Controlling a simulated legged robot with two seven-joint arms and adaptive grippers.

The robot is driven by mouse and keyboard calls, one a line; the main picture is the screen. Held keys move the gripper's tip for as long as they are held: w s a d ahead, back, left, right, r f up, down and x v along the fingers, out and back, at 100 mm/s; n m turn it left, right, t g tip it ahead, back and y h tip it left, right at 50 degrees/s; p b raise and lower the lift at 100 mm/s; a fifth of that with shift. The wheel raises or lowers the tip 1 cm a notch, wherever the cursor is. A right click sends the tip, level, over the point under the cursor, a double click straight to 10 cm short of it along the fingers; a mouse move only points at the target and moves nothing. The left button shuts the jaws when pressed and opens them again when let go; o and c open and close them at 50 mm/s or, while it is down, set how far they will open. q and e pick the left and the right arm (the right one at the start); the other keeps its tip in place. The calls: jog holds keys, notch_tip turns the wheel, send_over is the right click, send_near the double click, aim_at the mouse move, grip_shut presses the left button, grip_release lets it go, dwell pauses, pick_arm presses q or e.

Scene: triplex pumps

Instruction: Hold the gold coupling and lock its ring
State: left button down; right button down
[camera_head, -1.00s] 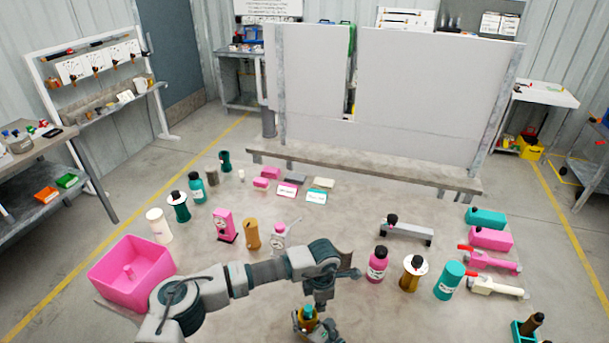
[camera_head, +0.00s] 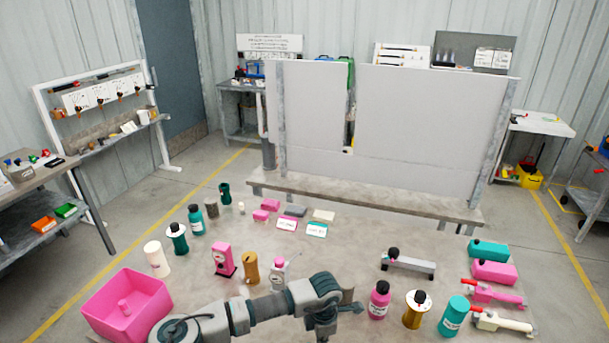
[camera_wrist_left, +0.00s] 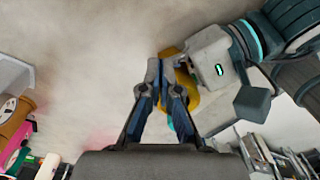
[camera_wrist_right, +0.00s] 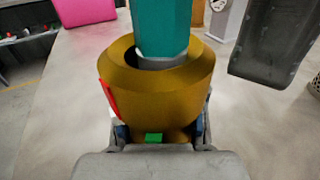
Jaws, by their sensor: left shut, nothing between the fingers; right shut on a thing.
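The gold coupling (camera_wrist_right: 155,90) fills the middle of the right wrist view, with a teal cylindrical part (camera_wrist_right: 161,28) standing in its open top. A red mark (camera_wrist_right: 108,97) shows on its left side and a green mark (camera_wrist_right: 153,137) low at the front. My right gripper (camera_wrist_right: 160,132) is shut around its lower part. In the left wrist view my left gripper (camera_wrist_left: 165,75) is shut and empty, its fingertips close in front of the gold coupling (camera_wrist_left: 186,95); I cannot tell if they touch. The head view shows neither gripper's fingers.
A pink bin (camera_head: 128,305) stands at the table's left. Another gold-brown body (camera_head: 251,268) stands mid-table, and a gold one with a white disc (camera_head: 415,309) stands right. Pink and teal bottles stand near it.

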jog(key=shift+f, duration=0.1)
pick_arm(q)
notch_tip(320, 180, up, 6)
jog(key=shift+f, duration=0.1)
dwell(0.3)
jog(key=s+a+m, duration=0.2)
jog(key=s+m, duration=0.5)
jog(key=m, duration=0.5)
notch_tip(320, 180, down, 6)
jog(key=shift+a, duration=0.2)
jog(key=shift+w, duration=0.15)
dwell(0.4)
